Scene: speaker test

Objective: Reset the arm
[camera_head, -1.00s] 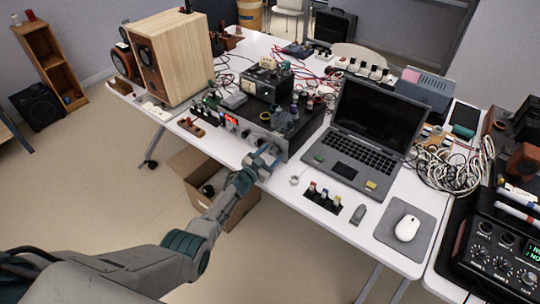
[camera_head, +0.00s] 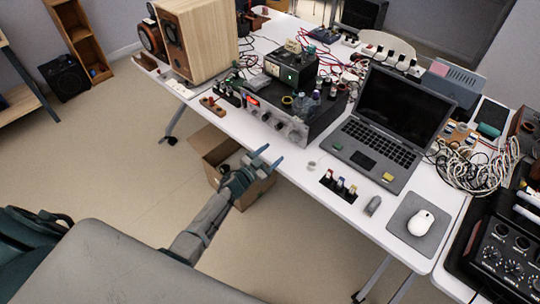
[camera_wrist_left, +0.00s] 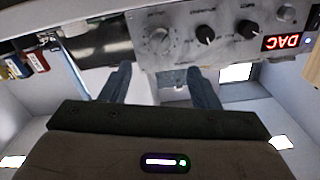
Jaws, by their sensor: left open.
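My left gripper (camera_head: 267,160) is open and empty in the head view. It is in front of the table's front edge, over the cardboard box on the floor. In the left wrist view its two fingers (camera_wrist_left: 160,85) are apart with nothing between them. The amplifier (camera_head: 290,125), a grey unit with knobs and a red lit display, stands on the table just beyond the fingertips. Its front panel (camera_wrist_left: 222,22) shows upside down in the wrist view, with the letters DAC. My right gripper is not in view.
The white table (camera_head: 325,205) holds a laptop (camera_head: 385,120), a mouse (camera_head: 421,223) on a grey pad, a wooden speaker (camera_head: 205,45) and many cables. An open cardboard box (camera_head: 207,150) stands on the floor below the front edge.

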